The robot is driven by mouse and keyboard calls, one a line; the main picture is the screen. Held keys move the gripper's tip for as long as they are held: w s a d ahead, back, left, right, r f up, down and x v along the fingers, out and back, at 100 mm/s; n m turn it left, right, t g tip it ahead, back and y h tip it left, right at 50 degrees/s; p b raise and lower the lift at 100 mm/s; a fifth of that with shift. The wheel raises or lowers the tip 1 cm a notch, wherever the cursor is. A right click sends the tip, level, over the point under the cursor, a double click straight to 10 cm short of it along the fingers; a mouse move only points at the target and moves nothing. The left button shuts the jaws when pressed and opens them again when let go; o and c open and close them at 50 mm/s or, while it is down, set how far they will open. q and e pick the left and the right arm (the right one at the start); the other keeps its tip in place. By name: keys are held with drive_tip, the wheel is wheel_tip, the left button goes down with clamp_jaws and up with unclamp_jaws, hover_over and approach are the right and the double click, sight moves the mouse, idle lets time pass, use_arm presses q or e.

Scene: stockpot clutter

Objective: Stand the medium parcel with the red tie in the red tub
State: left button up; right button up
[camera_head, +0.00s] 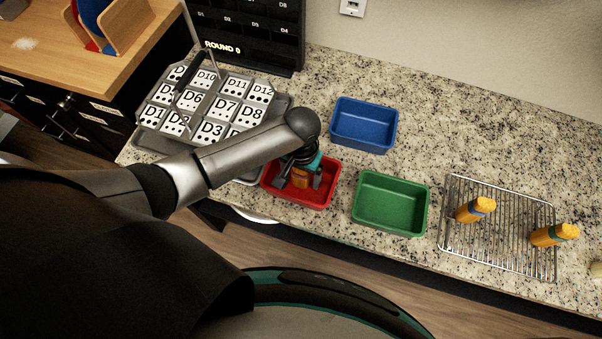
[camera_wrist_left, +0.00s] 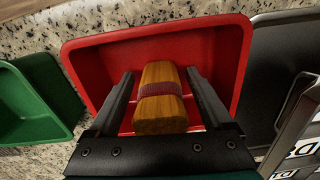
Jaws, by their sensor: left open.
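The orange-brown parcel with the dark red tie (camera_wrist_left: 161,90) is inside the red tub (camera_wrist_left: 88,62), between the fingers of my left gripper (camera_wrist_left: 163,88). In the head view, part of the parcel (camera_head: 300,179) shows below my left gripper (camera_head: 301,182), over the red tub (camera_head: 322,200). The gripper is open, with a gap visible on both sides of the parcel in the wrist view. The parcel seems to stand on end, but its base is hidden. My right gripper is not in view.
A green tub (camera_head: 390,203) and a blue tub (camera_head: 363,124) stand to the right. A wire rack (camera_head: 500,228) holds a blue-tied parcel (camera_head: 476,209) and a green-tied parcel (camera_head: 555,234). A grey tray of labelled tiles (camera_head: 150,139) is close on the left.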

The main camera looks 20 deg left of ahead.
use_arm(q)
wheel_tip(320, 180, up, 12)
drive_tip(key=p, duration=0.2)
drive_tip(key=shift+r+p, duration=0.2)
drive_tip(key=shift+p, duration=0.15)
drive_tip(key=shift+d, duration=0.1)
